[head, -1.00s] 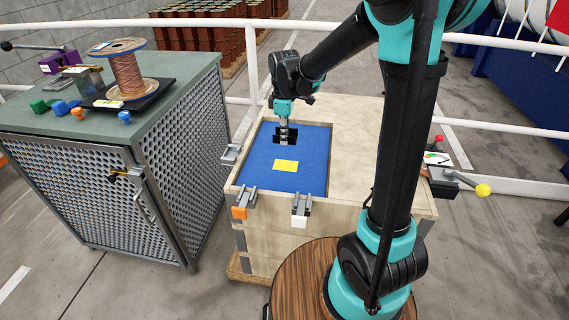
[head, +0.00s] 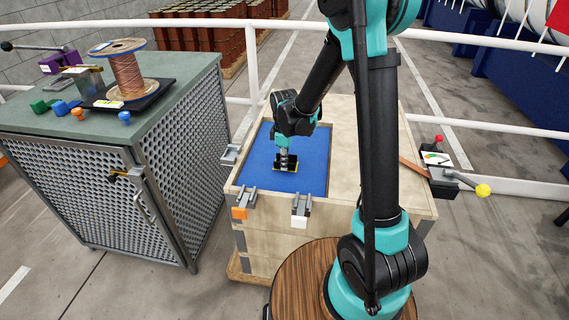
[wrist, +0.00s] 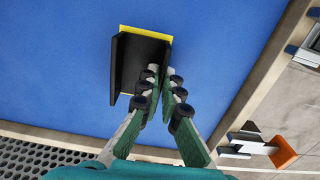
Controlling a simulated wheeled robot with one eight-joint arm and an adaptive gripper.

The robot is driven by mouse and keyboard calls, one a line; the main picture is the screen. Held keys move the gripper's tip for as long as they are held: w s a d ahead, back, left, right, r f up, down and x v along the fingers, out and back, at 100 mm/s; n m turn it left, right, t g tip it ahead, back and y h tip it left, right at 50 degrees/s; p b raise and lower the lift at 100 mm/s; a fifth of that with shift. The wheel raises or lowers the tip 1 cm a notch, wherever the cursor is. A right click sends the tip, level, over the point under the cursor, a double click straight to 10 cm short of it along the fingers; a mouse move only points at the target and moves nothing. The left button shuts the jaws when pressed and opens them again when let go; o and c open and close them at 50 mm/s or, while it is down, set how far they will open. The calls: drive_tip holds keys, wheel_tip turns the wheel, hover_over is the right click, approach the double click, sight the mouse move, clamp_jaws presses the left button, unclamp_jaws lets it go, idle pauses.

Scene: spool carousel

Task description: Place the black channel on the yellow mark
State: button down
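The black channel (wrist: 140,60) is over the yellow mark (wrist: 146,31) in the wrist view, covering most of it. A yellow strip shows along the channel's top edge there. In the head view the channel (head: 293,162) sits at the mark, with a thin yellow edge below it. My gripper (wrist: 165,72) has its fingertips on either side of the channel's right wall and is shut on it. I cannot tell whether the channel touches the blue surface or is slightly above it.
The blue surface (head: 310,180) is a recessed panel in a wooden box top (head: 343,150). Clamps with orange (head: 239,213) and white (head: 299,221) ends stand on the front rim. A green-topped cabinet (head: 165,90) with a copper spool (head: 127,72) stands at left.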

drive_tip(key=c, duration=2.1)
unclamp_jaws()
drive_tip(key=shift+f, duration=0.15)
drive_tip(key=shift+c, duration=0.2)
drive_tip(key=o, duration=0.4)
wheel_tip(320, 180, up, 12)
drive_tip(key=s+d+f+m+t, duration=0.1)
drive_tip(key=s+d+f+m, duration=0.1)
drive_tip(key=s+d+m, duration=0.3)
drive_tip(key=s+d+f+m+t, duration=0.1)
drive_tip(key=s+d+f+m, duration=0.1)
drive_tip(key=s+d+m, duration=0.3)
drive_tip(key=s+d+f+m+t, duration=0.2)
drive_tip(key=s+d+m, duration=0.3)
drive_tip(key=s+d, duration=0.2)
drive_tip(key=shift+s+d+f+m, duration=0.15)
drive_tip(key=shift+s+d+m, duration=0.05)
drive_tip(key=shift+s, duration=0.25)
drive_tip(key=shift+s+d+f+m, duration=0.15)
drive_tip(key=shift+s+d+m, duration=0.05)
drive_tip(key=shift+s, duration=0.2)
